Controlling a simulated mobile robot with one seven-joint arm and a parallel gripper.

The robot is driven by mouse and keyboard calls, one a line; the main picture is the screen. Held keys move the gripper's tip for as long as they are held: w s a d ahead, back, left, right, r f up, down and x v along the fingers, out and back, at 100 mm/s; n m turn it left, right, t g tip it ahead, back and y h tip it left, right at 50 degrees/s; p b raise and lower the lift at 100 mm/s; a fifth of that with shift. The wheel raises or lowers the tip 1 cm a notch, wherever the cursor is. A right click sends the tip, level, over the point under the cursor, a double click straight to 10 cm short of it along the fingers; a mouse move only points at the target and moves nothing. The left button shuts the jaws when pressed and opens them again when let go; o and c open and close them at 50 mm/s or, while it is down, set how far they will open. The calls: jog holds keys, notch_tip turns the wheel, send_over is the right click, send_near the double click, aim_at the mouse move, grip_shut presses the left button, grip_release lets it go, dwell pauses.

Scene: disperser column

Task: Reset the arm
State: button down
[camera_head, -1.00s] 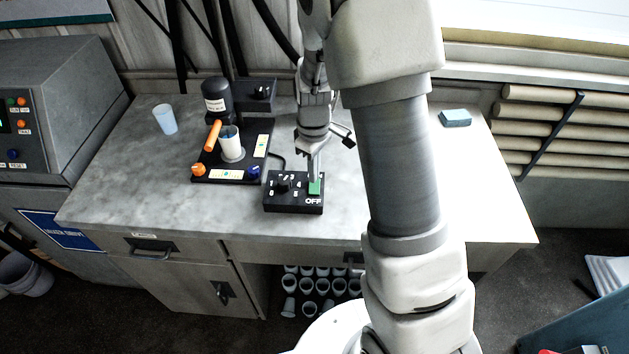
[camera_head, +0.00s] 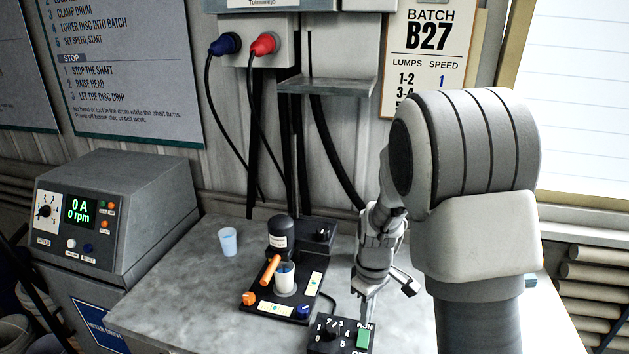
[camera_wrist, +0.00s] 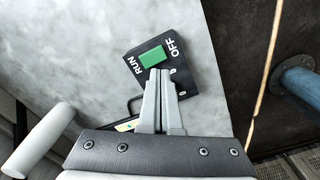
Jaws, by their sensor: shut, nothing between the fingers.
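My gripper (camera_head: 366,306) reaches down over the grey bench at the black control box (camera_head: 326,346), its fingers shut and empty. In the wrist view, the shut fingertips (camera_wrist: 158,72) are at the near edge of the green rocker switch (camera_wrist: 152,56), between the RUN and OFF labels. I cannot tell whether they touch it. The switch also shows in the head view (camera_head: 363,338), where the frame's bottom edge cuts off the box. The box has a dial with numbers. My arm stands bent on the right side of the head view.
A small disperser stand (camera_head: 282,290) with an orange handle and a cup (camera_head: 285,280) is left of the box. A pale cup (camera_head: 228,242) stands farther left. A grey console (camera_head: 112,215) reads 0 A and 0 rpm. A shelf (camera_head: 326,86) juts from the wall.

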jog(key=s+r+m+t, duration=0.5)
jog(key=s+r+m, duration=0.3)
jog(key=s+r, duration=1.2)
jog(key=shift+s+r, duration=0.15)
jog(key=shift+r, duration=1)
